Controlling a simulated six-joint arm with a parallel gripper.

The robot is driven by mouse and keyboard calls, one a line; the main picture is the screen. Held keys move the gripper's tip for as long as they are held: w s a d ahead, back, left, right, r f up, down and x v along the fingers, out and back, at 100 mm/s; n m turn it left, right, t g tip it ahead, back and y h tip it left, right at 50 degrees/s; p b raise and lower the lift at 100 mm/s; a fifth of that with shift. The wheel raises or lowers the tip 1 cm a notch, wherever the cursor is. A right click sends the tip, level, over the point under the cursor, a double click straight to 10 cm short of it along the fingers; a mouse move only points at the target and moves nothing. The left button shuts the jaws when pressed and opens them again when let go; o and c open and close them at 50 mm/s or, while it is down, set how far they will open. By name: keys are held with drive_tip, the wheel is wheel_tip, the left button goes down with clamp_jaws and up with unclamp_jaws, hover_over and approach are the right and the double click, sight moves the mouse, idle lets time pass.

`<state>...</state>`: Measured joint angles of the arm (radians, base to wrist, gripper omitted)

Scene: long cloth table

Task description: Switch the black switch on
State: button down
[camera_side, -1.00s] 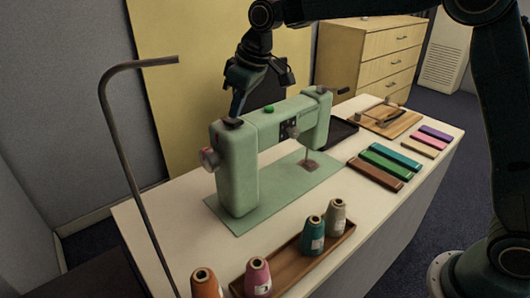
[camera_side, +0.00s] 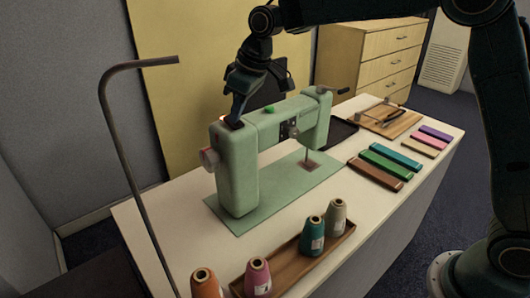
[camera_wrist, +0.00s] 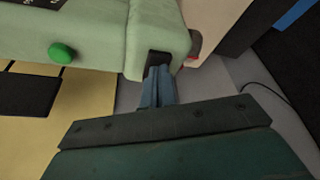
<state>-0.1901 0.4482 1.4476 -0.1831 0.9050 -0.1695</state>
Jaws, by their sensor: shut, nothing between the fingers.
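The pale green sewing machine (camera_side: 240,178) stands on the table. The black switch (camera_wrist: 158,59) sits on top of its left end in the side view; in the wrist view it shows as a dark block right at the fingertips. My gripper (camera_side: 235,117) points down at the switch, fingers shut with nothing between them. In the wrist view the closed fingertips (camera_wrist: 159,72) overlap the switch's near edge and appear to touch it. In the side view the fingers largely hide the switch, and a small orange patch shows beside them.
A green button (camera_side: 269,108) is on the machine's top, and a knob (camera_side: 209,158) is on its left end. A bent grey stand (camera_side: 117,140) rises at left. Thread cones on a wooden tray (camera_side: 289,270) are in front. Coloured bars (camera_side: 378,165) lie at right.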

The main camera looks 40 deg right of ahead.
sight(242, 124)
drive_tip(key=shift+r, duration=0.1)
wheel_tip(242, 124, up, 7)
idle(1.2)
drive_tip(key=s+d+r+m, duration=0.1)
drive_tip(key=s+d, duration=0.2)
drive_tip(key=s, duration=0.3)
drive_tip(key=s+d+r+m+t, duration=0.1)
drive_tip(key=s+d+r, duration=0.15)
drive_tip(key=s, duration=0.35)
drive_tip(key=s+d+m, duration=0.1)
drive_tip(key=s+d, duration=0.2)
drive_tip(key=s, duration=0.3)
drive_tip(key=s+d+f+m+h, duration=0.1)
drive_tip(key=s+f, duration=0.3)
drive_tip(key=s, duration=0.5)
drive_tip(key=s+d+f+m+t+h, duration=0.1)
drive_tip(key=s+d+f, duration=0.3)
drive_tip(key=s, duration=0.5)
drive_tip(key=shift+d+m, duration=0.15)
drive_tip(key=shift+m, duration=0.35)
